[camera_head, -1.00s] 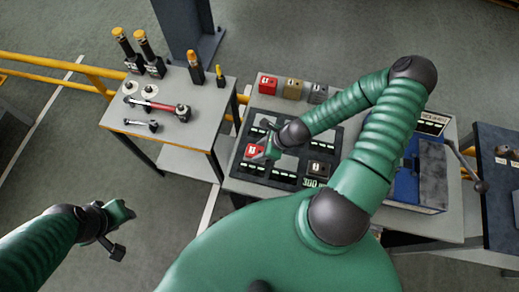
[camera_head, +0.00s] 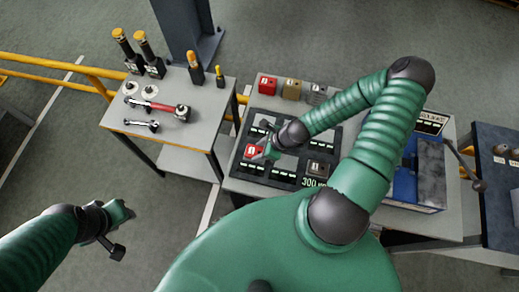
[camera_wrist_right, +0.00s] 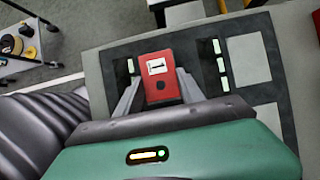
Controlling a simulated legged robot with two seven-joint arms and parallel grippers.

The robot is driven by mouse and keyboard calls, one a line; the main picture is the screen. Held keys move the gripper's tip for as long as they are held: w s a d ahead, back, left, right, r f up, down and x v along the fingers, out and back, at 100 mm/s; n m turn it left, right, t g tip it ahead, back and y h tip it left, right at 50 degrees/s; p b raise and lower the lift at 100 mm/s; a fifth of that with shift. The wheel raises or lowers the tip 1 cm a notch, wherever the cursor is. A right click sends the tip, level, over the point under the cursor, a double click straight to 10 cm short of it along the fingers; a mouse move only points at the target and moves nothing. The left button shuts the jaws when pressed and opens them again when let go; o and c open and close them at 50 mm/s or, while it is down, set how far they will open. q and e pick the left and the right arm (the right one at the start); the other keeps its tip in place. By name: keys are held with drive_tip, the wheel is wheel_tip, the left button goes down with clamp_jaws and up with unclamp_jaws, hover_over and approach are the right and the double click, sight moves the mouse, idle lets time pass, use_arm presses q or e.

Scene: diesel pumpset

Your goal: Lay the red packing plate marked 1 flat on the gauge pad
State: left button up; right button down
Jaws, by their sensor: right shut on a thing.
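The red packing plate marked 1 (camera_head: 254,152) is at the left part of a black panel (camera_head: 236,172) with pale grey squares. In the right wrist view the red plate (camera_wrist_right: 159,69) sits between the two grey fingers, its mark facing up. My right gripper (camera_head: 265,149) is shut on it. I cannot tell whether the plate touches the panel, and what lies directly under it is hidden. I cannot tell which square is the gauge pad. My left gripper (camera_head: 118,228) hangs over the floor at the left, away from the table; its jaw opening is unclear.
Red (camera_head: 268,84), tan (camera_head: 292,88) and grey (camera_head: 317,93) blocks line the table's back edge. A dark plate (camera_head: 318,168) lies on the panel's right. A blue machine (camera_head: 405,180) stands farther right. A side table (camera_head: 190,135) holds tools.

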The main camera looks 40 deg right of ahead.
drive_tip(key=shift+a+f, duration=0.1)
drive_tip(key=shift+f, duration=0.15)
drive_tip(key=shift+f+b, duration=0.35)
drive_tip(key=shift+b, duration=0.05)
drive_tip(key=c, duration=0.6)
unclamp_jaws()
drive_tip(key=shift+c, duration=0.2)
drive_tip(key=p+v, duration=0.1)
drive_tip(key=v, duration=1.5)
drive_tip(key=shift+s+r, duration=0.15)
drive_tip(key=shift+r, duration=0.15)
drive_tip(key=shift+d, duration=0.2)
wheel_tip(320, 180, up, 6)
drive_tip(key=p, duration=0.7)
drive_tip(key=shift+f, duration=0.1)
